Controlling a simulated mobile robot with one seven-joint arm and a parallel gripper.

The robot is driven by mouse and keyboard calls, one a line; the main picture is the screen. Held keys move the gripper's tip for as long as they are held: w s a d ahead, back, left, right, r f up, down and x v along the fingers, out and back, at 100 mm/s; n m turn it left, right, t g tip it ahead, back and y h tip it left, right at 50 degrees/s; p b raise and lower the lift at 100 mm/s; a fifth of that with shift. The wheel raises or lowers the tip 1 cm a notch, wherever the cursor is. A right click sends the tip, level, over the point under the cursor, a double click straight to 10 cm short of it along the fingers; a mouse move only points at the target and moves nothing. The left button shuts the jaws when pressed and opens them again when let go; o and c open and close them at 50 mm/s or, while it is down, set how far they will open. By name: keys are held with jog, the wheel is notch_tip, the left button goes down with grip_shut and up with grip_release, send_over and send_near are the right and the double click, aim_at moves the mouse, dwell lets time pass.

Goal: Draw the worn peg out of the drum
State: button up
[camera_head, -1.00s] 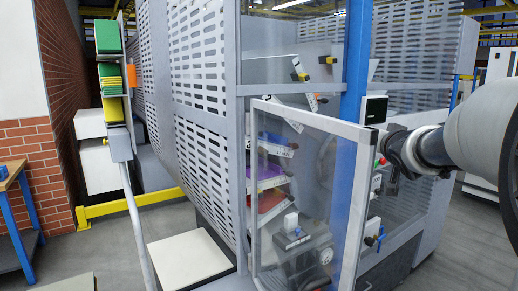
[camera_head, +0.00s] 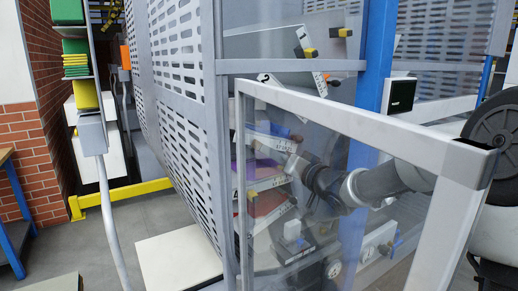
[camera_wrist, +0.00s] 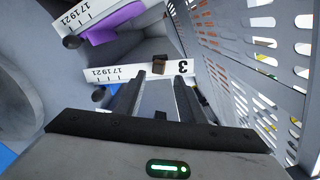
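My gripper (camera_wrist: 160,88) is open in the wrist view, with its two dark fingers apart and nothing clear between them. In the head view my gripper (camera_head: 292,166) is inside the machine, seen through the clear door, in front of stacked labelled shelves. I cannot make out the drum for certain; grey curved surfaces (camera_wrist: 30,85) show at the wrist view's left.
The framed clear door (camera_head: 340,118) stands open across my arm. A slotted grey panel (camera_wrist: 240,60) is close on the wrist view's right. A purple piece (camera_wrist: 112,22) lies by a second label strip. A gauge (camera_head: 334,269) and blue post (camera_head: 372,70) stand near the arm.

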jog(key=x, duration=0.7)
jog(key=shift+w, duration=0.25)
jog(key=shift+a, duration=0.1)
grip_shut()
jog(key=p+v, duration=0.1)
jog(key=v, duration=0.5)
dwell(0.8)
jog(key=p+v, duration=0.3)
jog(key=v, duration=0.5)
jog(key=shift+f, duration=0.1)
dwell(0.4)
